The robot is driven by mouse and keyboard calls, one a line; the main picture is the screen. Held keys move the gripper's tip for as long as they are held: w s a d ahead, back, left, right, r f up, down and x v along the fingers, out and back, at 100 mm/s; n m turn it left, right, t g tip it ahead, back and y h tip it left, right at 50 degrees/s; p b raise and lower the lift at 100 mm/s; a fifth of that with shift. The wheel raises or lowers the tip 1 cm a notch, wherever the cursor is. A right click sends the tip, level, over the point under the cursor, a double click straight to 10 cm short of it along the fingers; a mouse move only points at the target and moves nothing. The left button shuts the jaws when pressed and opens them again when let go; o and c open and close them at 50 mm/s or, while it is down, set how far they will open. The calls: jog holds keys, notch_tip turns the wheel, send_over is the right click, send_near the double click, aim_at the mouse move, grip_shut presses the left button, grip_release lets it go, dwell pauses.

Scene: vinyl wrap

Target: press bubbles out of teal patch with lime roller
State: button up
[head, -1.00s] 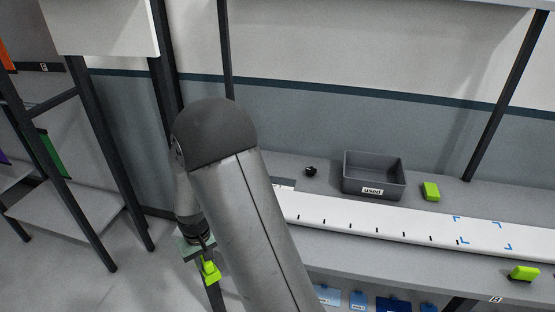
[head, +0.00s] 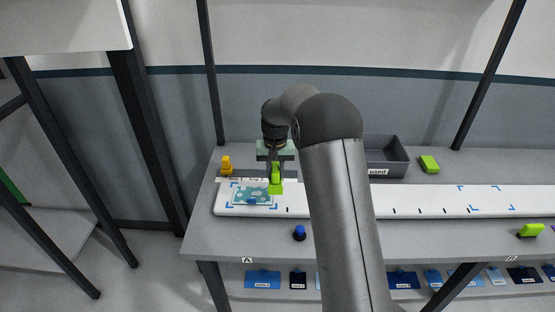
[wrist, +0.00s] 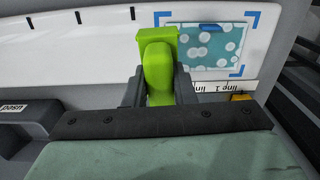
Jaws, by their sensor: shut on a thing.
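My gripper (head: 275,180) is shut on the lime roller (head: 276,178), which also shows between the fingers in the wrist view (wrist: 158,68). The teal patch (head: 240,193) lies flat at the left end of a white board, inside blue corner marks. In the wrist view the patch (wrist: 220,60) carries several pale round bubbles and a blue strip (wrist: 210,27) at its far edge. The roller is at the right edge of the patch in the head view, just left of it in the wrist view. I cannot tell whether it touches the board.
The long white board (head: 435,203) runs right along the bench. A grey bin marked "used" (head: 390,155) and a lime block (head: 429,163) stand behind it. A yellow object (head: 227,165) is at back left. A blue-topped knob (head: 299,233) and another lime block (head: 531,230) are in front.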

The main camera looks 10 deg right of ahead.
jog(key=shift+m, duration=0.3)
jog(key=w+r, duration=0.2)
jog(key=w, duration=0.1)
jog(key=shift+w+a+r+b, duration=0.2)
jog(key=shift+w+r+b, duration=0.05)
jog(key=shift+b, duration=0.05)
jog(key=shift+f+b, duration=2.05)
jog(key=shift+f, duration=1.1)
jog(key=shift+f+b, duration=0.45)
jog(key=shift+f, duration=0.3)
jog(key=shift+w+a+p, duration=0.2)
jog(key=shift+a+p, duration=0.1)
jog(key=shift+a, duration=0.8)
jog(key=shift+w+a, duration=0.15)
jog(key=shift+a, duration=0.4)
jog(key=shift+w+a, duration=0.15)
jog(key=shift+a, duration=0.35)
jog(key=shift+w+a+p, duration=0.25)
jog(key=shift+a+p, duration=0.25)
jog(key=shift+a, duration=0.55)
